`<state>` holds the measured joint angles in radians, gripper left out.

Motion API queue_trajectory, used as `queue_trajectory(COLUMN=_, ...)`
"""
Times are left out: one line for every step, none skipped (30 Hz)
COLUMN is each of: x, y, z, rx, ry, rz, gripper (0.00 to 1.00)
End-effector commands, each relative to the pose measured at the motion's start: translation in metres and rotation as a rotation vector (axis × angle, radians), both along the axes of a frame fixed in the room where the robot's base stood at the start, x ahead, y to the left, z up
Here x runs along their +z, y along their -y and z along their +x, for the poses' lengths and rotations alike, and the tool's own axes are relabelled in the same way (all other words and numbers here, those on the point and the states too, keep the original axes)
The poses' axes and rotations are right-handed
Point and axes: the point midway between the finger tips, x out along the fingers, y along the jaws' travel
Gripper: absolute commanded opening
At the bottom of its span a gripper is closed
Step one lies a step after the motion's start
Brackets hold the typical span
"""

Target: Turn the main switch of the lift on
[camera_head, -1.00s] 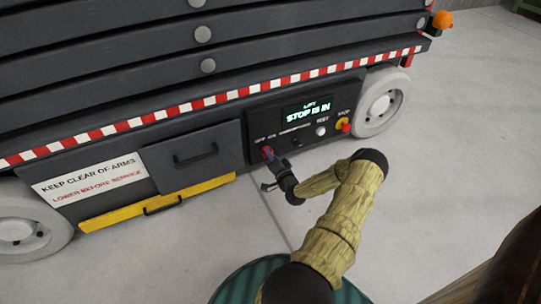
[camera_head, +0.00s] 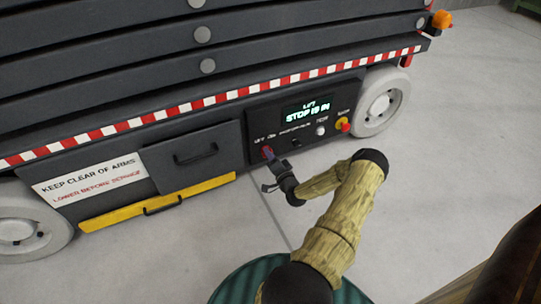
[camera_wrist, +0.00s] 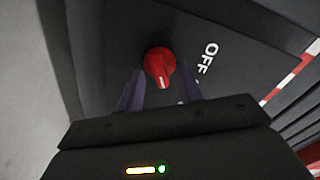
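The main switch (camera_wrist: 159,62) is a red rotary knob on the lift's dark control panel (camera_head: 258,118), under the OFF and ON labels. In the wrist view its white mark lies on its lower side. The OFF label (camera_wrist: 208,57) is to its right; the ON label is mostly hidden by a finger. My gripper (camera_wrist: 160,82) is at the knob, its purple fingers apart on either side of it, with a small gap showing on each side. In the head view my gripper (camera_head: 269,155) covers most of the knob.
A red stop button (camera_head: 343,125) on a yellow base sits at the panel's right end. A white button (camera_head: 321,131) is left of it. A dark drawer front (camera_head: 196,157) with a handle and a yellow bar (camera_head: 157,203) are left of the panel. The floor in front is clear.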

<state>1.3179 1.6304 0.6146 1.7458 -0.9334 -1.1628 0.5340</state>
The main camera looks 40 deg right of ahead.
Motion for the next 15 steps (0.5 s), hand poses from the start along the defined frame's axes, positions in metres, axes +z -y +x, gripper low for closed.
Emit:
queue_trajectory(x=0.002, y=-0.001, z=-0.006, rx=-0.001, ry=-0.001, rz=0.001, gripper=0.36)
queue_trajectory(x=0.002, y=-0.002, z=-0.009, rx=0.000, ry=-0.002, rz=0.001, gripper=0.36)
queue_trajectory(x=0.003, y=-0.003, z=-0.015, rx=-0.001, ry=-0.003, rz=0.002, gripper=0.36)
queue_trajectory(x=0.004, y=-0.004, z=-0.019, rx=-0.001, ry=-0.002, rz=0.002, gripper=0.36)
queue_trajectory(x=0.004, y=-0.006, z=-0.025, rx=-0.001, ry=-0.002, rz=0.003, gripper=0.36)
queue_trajectory(x=0.004, y=-0.007, z=-0.032, rx=-0.001, ry=-0.003, rz=0.002, gripper=0.36)
queue_trajectory(x=0.004, y=-0.008, z=-0.038, rx=-0.001, ry=-0.002, rz=0.002, gripper=0.36)
queue_trajectory(x=0.004, y=-0.010, z=-0.044, rx=-0.002, ry=-0.003, rz=0.003, gripper=0.36)
queue_trajectory(x=0.005, y=-0.013, z=-0.051, rx=-0.001, ry=-0.002, rz=0.004, gripper=0.36)
queue_trajectory(x=0.005, y=-0.014, z=-0.058, rx=-0.001, ry=-0.002, rz=0.004, gripper=0.36)
queue_trajectory(x=0.004, y=-0.015, z=-0.064, rx=-0.002, ry=-0.004, rz=0.003, gripper=0.36)
queue_trajectory(x=0.004, y=-0.017, z=-0.071, rx=-0.001, ry=-0.002, rz=0.004, gripper=0.36)
queue_trajectory(x=0.004, y=-0.018, z=-0.077, rx=-0.001, ry=-0.002, rz=0.004, gripper=0.36)
queue_trajectory(x=0.005, y=-0.020, z=-0.083, rx=-0.002, ry=-0.003, rz=0.004, gripper=0.36)
queue_trajectory(x=0.004, y=-0.021, z=-0.091, rx=-0.002, ry=-0.002, rz=0.002, gripper=0.36)
